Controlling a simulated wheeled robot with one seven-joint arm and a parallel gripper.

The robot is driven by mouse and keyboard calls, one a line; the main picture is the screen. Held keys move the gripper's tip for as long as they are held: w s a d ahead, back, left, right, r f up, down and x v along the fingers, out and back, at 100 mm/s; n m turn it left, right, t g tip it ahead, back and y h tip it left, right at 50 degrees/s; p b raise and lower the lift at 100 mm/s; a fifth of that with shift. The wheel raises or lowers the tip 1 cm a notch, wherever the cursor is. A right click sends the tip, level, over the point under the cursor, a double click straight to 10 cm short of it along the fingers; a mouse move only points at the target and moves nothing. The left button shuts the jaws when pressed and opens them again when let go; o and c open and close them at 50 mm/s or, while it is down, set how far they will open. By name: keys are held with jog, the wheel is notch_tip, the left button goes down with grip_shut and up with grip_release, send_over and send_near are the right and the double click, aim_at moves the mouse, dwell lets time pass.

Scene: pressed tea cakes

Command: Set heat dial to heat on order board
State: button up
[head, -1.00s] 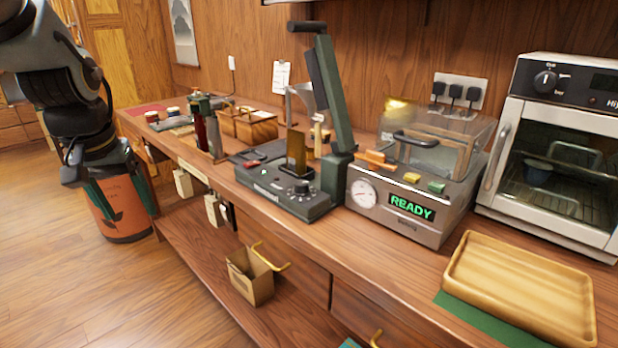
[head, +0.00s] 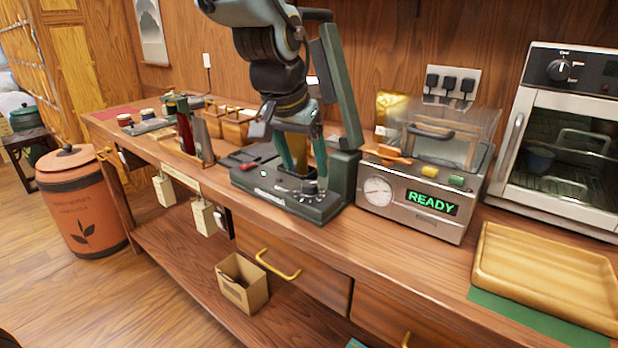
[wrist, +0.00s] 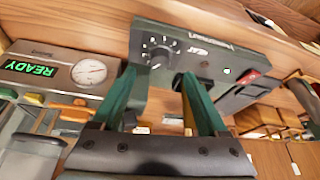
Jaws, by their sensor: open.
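In the wrist view the fingertips of my gripper (wrist: 158,76) lie on either side of the dial's line, apart from each other, with nothing held. The order board is mostly hidden behind my arm, so its writing is unreadable.
A steel machine (head: 418,205) reading READY stands right of the press, with an oven (head: 560,130) beyond. A wooden tray (head: 540,270) lies at front right. The green lever (head: 338,85) rises close beside my arm. A red bottle (head: 185,132) stands left.

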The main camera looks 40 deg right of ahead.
aim_at(310, 183)
jog(key=shift+x, duration=2.7)
jog(key=shift+c, duration=0.4)
grip_shut()
